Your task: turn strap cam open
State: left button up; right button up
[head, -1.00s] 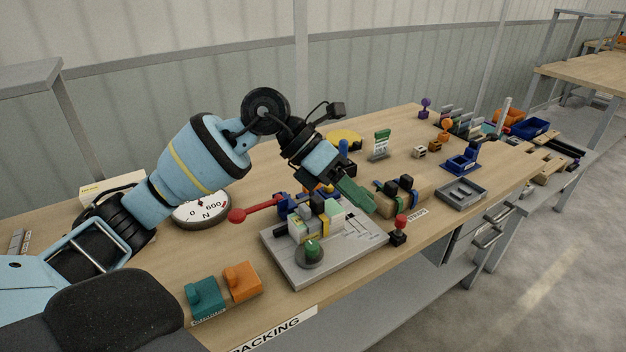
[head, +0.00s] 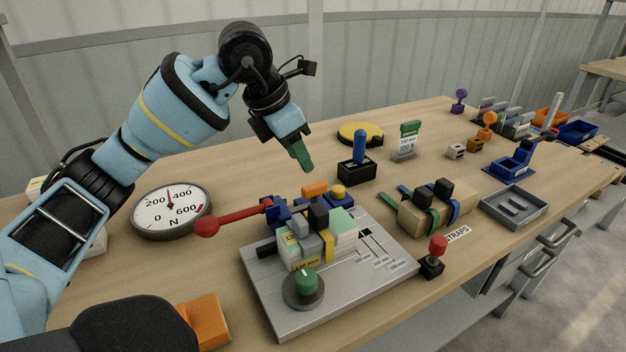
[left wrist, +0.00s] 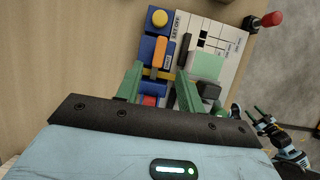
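A tan block (head: 418,222) lies on the bench behind the STRAPS label, wrapped by a green strap (head: 432,217) and a blue strap (head: 454,208), each with a black cam piece (head: 420,193) on top. I cannot tell the cams' turn angle. A grey fixture plate (head: 375,285) carries blue, grey and pale green blocks, a yellow band (head: 323,245) and an orange piece (head: 314,190). My left gripper (head: 303,155) hangs above and behind the fixture; in the left wrist view (left wrist: 160,84) its green fingers are apart and empty. My right gripper (left wrist: 259,112) shows small in the left wrist view.
A red-knobbed lever (head: 235,221) sticks out left of the fixture, beside a round force dial (head: 171,211). A blue joystick (head: 359,150), a red-knobbed stick (head: 437,248) and a grey tray (head: 514,207) stand around. Bare bench lies at the back left.

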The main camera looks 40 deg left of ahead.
aim_at(314, 185)
pick_arm(q)
jog(key=x, duration=0.7)
jog(key=shift+w+f+b, duration=0.1)
jog(key=shift+f+b, duration=0.2)
jog(key=shift+b, duration=0.05)
grip_shut()
